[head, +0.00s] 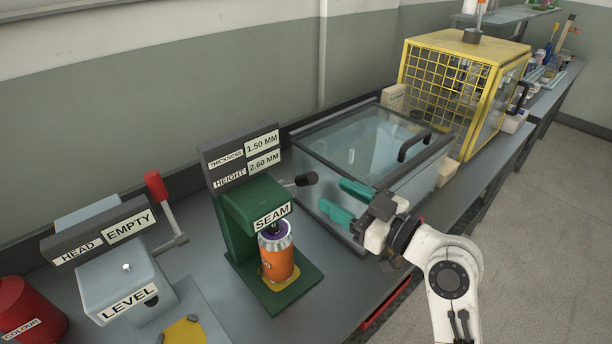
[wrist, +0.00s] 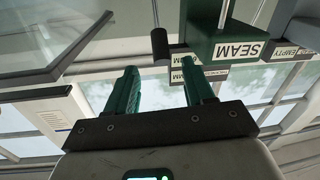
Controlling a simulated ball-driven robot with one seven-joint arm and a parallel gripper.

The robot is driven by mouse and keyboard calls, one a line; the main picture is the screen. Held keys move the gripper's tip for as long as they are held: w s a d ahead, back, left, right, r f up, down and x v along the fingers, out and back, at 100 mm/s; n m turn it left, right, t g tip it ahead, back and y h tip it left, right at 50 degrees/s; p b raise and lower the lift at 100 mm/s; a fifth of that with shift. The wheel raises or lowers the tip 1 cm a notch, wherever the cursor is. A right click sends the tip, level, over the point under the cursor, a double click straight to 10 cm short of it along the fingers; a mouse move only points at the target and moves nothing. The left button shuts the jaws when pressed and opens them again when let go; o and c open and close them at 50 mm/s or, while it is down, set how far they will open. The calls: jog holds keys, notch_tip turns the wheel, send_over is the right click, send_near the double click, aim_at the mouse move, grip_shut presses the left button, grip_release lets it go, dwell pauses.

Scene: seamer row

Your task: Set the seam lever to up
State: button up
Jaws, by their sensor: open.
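The green seamer (head: 250,205) marked SEAM stands on the bench in the head view. Its seam lever (head: 306,179) is a short grey rod with a black knob, sticking out from the right side roughly level. My gripper (head: 346,198) is open and empty, to the right of the knob, with its green fingers pointing at the seamer. In the wrist view, the knob (wrist: 160,48) shows just beyond and between the open fingers (wrist: 159,70), apart from them. The seamer's SEAM label (wrist: 236,50) appears upside down there. An orange can (head: 278,262) stands upright under the seamer head.
A glass-lidded tank (head: 372,140) with a black handle stands right behind my gripper. A yellow mesh cage (head: 455,90) is beyond it. The LEVEL machine (head: 125,285) with a red-handled lever (head: 157,186) is at left. The floor (head: 540,230) is clear at right.

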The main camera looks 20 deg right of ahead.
aim_at(306, 179)
jog(key=p+x, duration=0.1)
jog(key=x, duration=0.7)
jog(key=shift+w+a+f+p, duration=0.1)
jog(key=shift+w+a+p, duration=0.1)
jog(key=shift+w+p, duration=0.15)
jog(key=shift+s, duration=0.1)
grip_shut()
